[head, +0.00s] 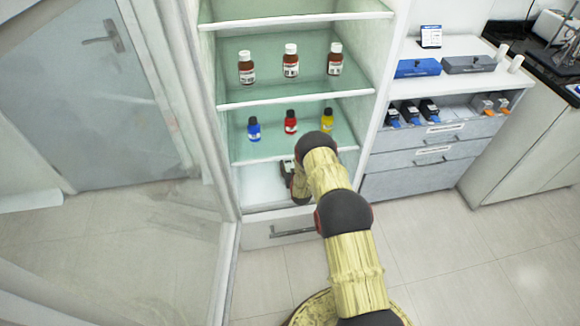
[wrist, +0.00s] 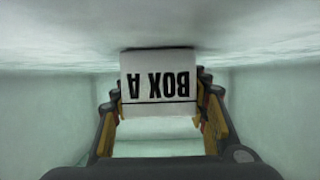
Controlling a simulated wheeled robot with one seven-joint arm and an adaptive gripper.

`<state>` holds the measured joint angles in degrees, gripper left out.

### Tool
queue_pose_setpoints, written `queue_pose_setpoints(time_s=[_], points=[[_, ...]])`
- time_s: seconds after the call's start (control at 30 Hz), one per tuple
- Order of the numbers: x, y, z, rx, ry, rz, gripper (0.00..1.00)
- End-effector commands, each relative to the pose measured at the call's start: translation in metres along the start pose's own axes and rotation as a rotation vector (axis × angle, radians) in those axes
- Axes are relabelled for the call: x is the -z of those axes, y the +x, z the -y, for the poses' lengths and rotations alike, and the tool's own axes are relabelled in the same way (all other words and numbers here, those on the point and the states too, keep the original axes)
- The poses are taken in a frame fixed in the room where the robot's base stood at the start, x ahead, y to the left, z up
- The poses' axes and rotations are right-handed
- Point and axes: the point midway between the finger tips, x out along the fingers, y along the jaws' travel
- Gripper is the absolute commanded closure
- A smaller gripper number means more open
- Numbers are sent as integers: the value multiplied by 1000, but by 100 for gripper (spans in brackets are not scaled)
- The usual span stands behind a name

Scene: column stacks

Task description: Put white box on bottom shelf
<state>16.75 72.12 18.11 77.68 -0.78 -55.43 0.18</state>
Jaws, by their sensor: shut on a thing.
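The white box (wrist: 158,85), with black "BOX A" lettering upside down in the wrist view, sits between the fingers of my gripper (wrist: 160,104). The fingers are shut on its two sides. In the head view my gripper (head: 290,172) is inside the lowest compartment of the open cabinet, over the white bottom shelf (head: 255,185). I cannot make out the box there, as my arm and the shelf above hide it. In the wrist view the box's upper picture edge lies at or very near the pale surface; I cannot tell whether they touch.
Above, one shelf holds blue (head: 254,129), red (head: 290,122) and yellow (head: 327,119) bottles; a higher one holds brown bottles (head: 291,61). The open glass door (head: 130,190) stands at left. A drawer unit (head: 425,165) stands at right. The bottom shelf is clear around my gripper.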

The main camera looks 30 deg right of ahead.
Motion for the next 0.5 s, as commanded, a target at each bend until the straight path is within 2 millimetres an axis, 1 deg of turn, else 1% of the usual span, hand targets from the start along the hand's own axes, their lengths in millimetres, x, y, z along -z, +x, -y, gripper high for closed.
queue_pose_setpoints(time_s=[0.07,0.1,0.4,0.5], points=[[-1,1,0,0,0,-1,89],[-2,1,0,0,0,0,53],[-2,1,0,0,0,0,37],[-2,1,0,0,0,1,37]])
